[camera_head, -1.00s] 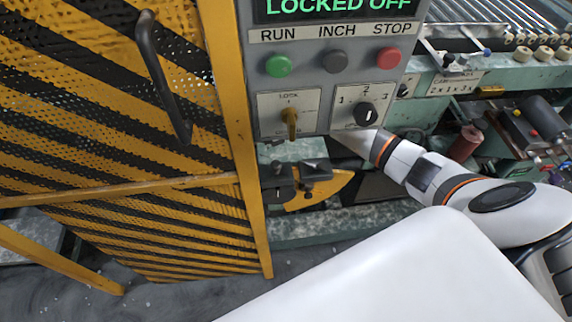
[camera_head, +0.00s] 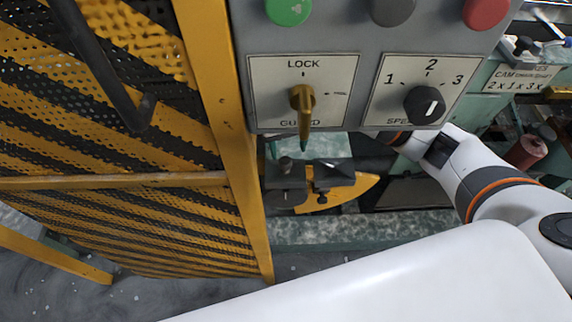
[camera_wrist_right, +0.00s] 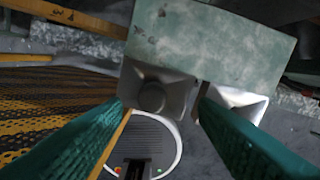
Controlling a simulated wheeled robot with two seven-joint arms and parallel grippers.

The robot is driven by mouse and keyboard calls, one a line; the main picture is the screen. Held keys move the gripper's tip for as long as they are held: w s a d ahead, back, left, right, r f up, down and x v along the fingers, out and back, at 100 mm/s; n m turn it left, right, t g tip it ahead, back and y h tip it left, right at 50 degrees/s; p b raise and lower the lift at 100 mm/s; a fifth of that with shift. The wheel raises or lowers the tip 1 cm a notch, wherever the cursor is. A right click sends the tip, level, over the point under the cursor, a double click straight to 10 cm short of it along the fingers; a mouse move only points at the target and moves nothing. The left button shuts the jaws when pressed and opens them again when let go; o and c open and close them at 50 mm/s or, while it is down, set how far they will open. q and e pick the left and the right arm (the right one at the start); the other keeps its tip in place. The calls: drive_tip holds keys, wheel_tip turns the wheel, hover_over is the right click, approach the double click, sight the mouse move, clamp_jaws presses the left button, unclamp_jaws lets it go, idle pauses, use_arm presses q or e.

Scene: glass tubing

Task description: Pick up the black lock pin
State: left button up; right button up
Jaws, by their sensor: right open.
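The black lock pin looks like the small dark round knob (camera_head: 286,163) standing on the left dark latch block below the control panel. In the right wrist view, the knob (camera_wrist_right: 152,97) shows from above on a grey metal block. My left gripper is not in view.
The grey control panel (camera_head: 370,60) with a brass lock key (camera_head: 303,100) and speed dial (camera_head: 425,105) overhangs the latch. A yellow-and-black mesh guard door (camera_head: 110,160) is on the left. A yellow latch plate (camera_head: 350,190) and second dark block (camera_head: 332,172) sit beside the pin.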

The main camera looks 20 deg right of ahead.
sight(285, 159)
drive_tip(key=f, duration=0.5)
drive_tip(key=shift+a, duration=0.4)
drive_tip(key=shift+f, duration=0.3)
drive_tip(key=shift+c, duration=0.5)
drive_tip(key=c, duration=1)
drive_tip(key=shift+o, duration=0.2)
drive_tip(key=shift+r, duration=0.1)
